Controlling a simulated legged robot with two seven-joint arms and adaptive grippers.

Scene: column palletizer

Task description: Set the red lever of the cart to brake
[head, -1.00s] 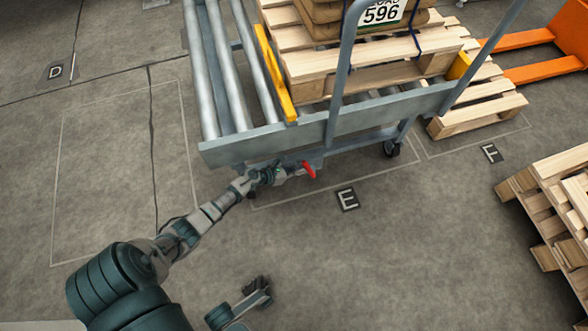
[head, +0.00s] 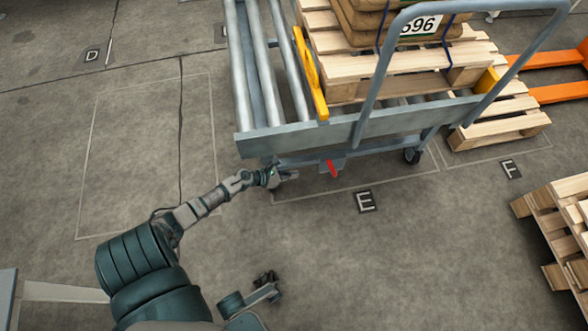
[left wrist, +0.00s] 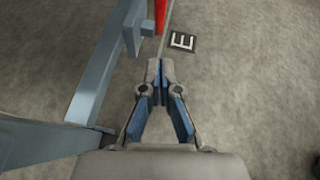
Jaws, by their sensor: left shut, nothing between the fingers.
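The red lever (head: 333,168) sticks out below the front beam of the grey cart (head: 290,142), slanting down to the right. In the left wrist view the lever (left wrist: 160,14) shows at the top edge, partly cut off, beside the cart's grey frame (left wrist: 100,65). My left gripper (head: 290,176) is just left of the lever, with a gap between them. In the left wrist view its fingertips (left wrist: 160,66) are together and empty, short of the lever. My right gripper (head: 266,279) is low over the floor, small and dark, its fingers unclear.
The cart carries a wooden pallet (head: 400,75) with sacks (head: 375,22) and has a tall push handle (head: 372,100). A caster (head: 411,156) stands under its right side. Stacked pallets (head: 560,225) are at the right. The floor in front is clear.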

